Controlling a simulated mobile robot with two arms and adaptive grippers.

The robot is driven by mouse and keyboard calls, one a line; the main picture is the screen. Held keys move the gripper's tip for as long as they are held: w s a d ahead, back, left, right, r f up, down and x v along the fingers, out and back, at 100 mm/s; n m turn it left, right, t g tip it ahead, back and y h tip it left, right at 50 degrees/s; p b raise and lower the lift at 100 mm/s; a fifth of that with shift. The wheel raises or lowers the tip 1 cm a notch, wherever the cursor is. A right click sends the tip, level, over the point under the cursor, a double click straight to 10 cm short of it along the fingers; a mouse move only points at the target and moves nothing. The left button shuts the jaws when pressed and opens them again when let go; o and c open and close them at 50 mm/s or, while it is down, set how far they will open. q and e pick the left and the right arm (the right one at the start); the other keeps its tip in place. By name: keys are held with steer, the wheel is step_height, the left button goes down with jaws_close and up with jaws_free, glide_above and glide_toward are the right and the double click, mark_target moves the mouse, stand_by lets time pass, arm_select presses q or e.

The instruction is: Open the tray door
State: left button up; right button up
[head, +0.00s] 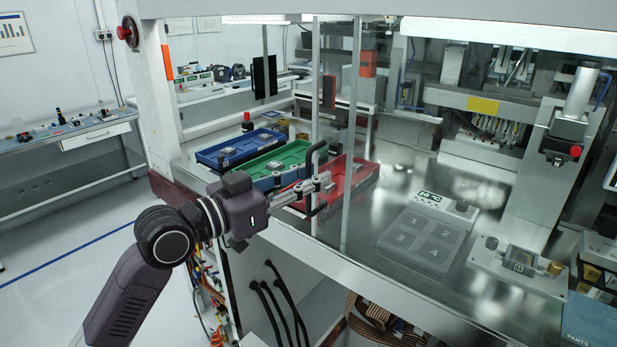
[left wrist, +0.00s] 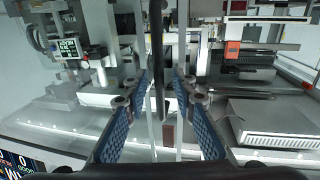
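The tray door is a clear panel with slim metal edges (head: 353,130), and it stands upright at the front of the machine in the head view. Its black bar handle (head: 308,161) is upright near the door's left edge. My left gripper (head: 325,183) is at the handle, level with its middle to lower part. In the left wrist view, the two blue-padded fingers (left wrist: 161,98) are apart, with the dark handle bar (left wrist: 156,45) upright between them. I see no clear contact between pads and bar. My right gripper is not in view.
Behind the door lie a blue tray (head: 225,146), a green tray (head: 262,167) and a red tray (head: 362,176). A numbered plate (head: 421,238) lies on the metal deck to the right. Black cables (head: 278,300) hang below. Floor at left is clear.

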arm_select(q)
steer(key=v, duration=1.2)
